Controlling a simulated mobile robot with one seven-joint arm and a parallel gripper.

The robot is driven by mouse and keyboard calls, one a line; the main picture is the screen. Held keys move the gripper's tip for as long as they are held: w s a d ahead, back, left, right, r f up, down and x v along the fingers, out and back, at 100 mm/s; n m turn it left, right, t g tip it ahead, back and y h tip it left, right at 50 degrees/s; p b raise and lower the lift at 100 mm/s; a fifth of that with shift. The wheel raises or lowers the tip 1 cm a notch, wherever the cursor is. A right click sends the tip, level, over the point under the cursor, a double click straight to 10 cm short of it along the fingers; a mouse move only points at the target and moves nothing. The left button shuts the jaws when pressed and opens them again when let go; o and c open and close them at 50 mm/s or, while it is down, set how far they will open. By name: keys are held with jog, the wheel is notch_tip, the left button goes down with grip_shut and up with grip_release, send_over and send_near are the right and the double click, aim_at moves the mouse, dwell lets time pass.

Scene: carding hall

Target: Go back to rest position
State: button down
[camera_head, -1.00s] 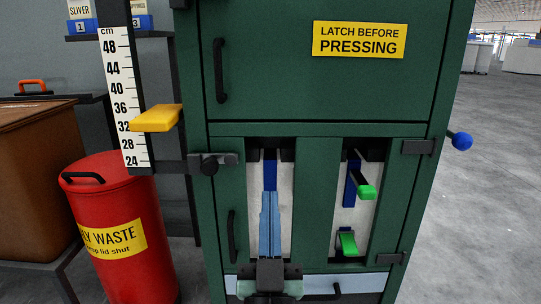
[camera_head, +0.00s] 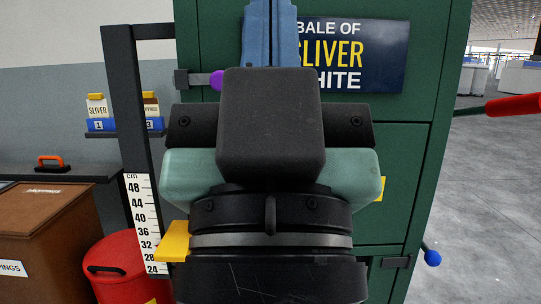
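My gripper (camera_head: 271,8) is large in the middle of the head view, raised in front of the green press cabinet (camera_head: 400,185). I see it from behind. Its two light blue fingers point up, side by side with no clear gap, and look shut. I see nothing held between them. The dark wrist and pale green gripper body hide much of the cabinet front, including most of a yellow label at its right edge. A dark blue bale sign (camera_head: 385,55) reading "SLIVER" and "WHITE" is on the cabinet behind the fingers.
A purple knob (camera_head: 217,80) shows left of my gripper, and a yellow pointer (camera_head: 173,241) sits by the white scale (camera_head: 142,205). A red bin (camera_head: 112,262) and brown box (camera_head: 40,222) stand left. A red handle (camera_head: 514,104) and blue knob (camera_head: 432,257) stick out right. Floor there is clear.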

notch_tip(320, 180, up, 25)
jog(key=p, duration=2.2)
jog(key=shift+p, duration=0.3)
jog(key=shift+f, duration=0.15)
